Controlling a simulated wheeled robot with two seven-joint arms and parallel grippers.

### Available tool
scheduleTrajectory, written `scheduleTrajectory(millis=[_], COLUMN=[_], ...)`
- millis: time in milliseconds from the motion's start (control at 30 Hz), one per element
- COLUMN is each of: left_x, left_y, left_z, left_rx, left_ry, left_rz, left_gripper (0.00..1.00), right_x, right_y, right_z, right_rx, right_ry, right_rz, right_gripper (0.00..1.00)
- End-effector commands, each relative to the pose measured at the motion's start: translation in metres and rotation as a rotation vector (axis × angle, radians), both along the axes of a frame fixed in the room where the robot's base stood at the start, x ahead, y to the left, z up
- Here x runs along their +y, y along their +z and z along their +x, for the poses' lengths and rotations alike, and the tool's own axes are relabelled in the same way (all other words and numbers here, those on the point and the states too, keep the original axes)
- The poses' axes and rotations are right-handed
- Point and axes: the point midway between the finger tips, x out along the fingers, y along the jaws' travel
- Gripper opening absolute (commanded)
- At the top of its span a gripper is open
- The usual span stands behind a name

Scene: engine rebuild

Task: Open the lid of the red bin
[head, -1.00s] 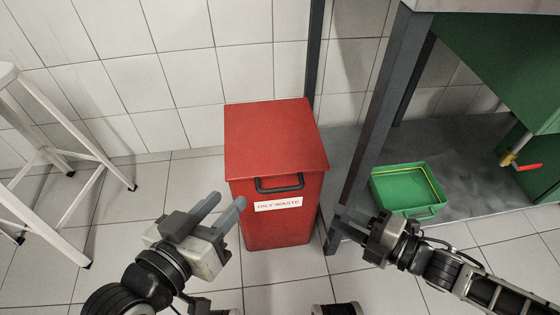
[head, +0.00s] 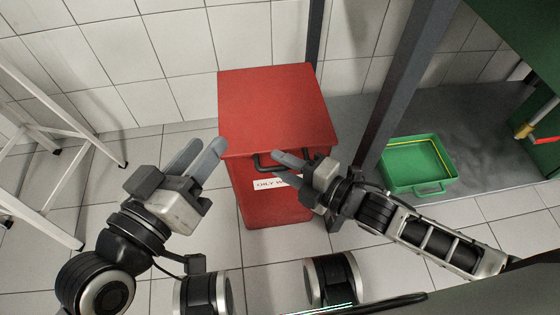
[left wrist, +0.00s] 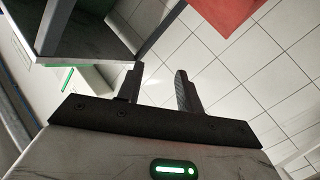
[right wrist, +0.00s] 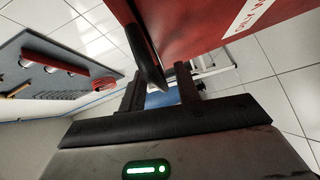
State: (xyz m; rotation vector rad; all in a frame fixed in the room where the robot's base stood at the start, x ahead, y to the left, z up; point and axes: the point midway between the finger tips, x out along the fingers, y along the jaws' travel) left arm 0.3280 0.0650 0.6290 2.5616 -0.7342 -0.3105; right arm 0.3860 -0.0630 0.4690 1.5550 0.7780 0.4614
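The red bin (head: 252,205) stands on the floor against the wall, its lid (head: 275,105) shut. A dark handle (head: 262,163) sits at the lid's front edge, above a white label. My right gripper (head: 279,166) is at the handle's right part, fingers apart, partly hiding handle and label. In the right wrist view, the dark handle (right wrist: 146,55) reaches down close to the gap between the open fingers (right wrist: 160,85); I cannot tell whether they touch. My left gripper (head: 206,148) is open and empty, left of the bin's front. The left wrist view shows the bin's red corner (left wrist: 225,12).
A grey bench leg (head: 405,85) stands just right of the bin. A green tray (head: 418,188) lies on the low shelf to the right. A white stool (head: 60,150) stands at the left. Tiled floor is clear between stool and bin.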

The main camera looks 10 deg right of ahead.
Motion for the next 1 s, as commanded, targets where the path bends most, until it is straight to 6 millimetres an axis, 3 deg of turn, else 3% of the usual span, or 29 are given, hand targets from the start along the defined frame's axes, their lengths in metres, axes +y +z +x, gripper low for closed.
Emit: scheduleTrajectory(millis=[267,400,733,1000], left_x=[0.000,0.000,0.001,0.011], left_y=[0.007,0.007,0.010,-0.001], left_z=[-0.001,-0.001,0.001,-0.003], left_rx=[-0.014,-0.013,-0.011,0.041], left_ry=[0.000,0.001,0.004,0.020], left_rz=[-0.013,-0.012,0.012,0.240], left_gripper=[0.36,0.36,0.36,0.36], right_x=[0.001,0.001,0.001,0.000], right_y=[0.000,0.000,0.007,0.042], right_z=[0.000,0.000,0.001,0.003], right_rx=[0.000,0.000,0.011,0.089], right_ry=[-0.001,-0.001,-0.001,-0.001], right_rz=[0.000,0.000,0.000,-0.003], right_gripper=[0.32,0.00,0.00,0.00])
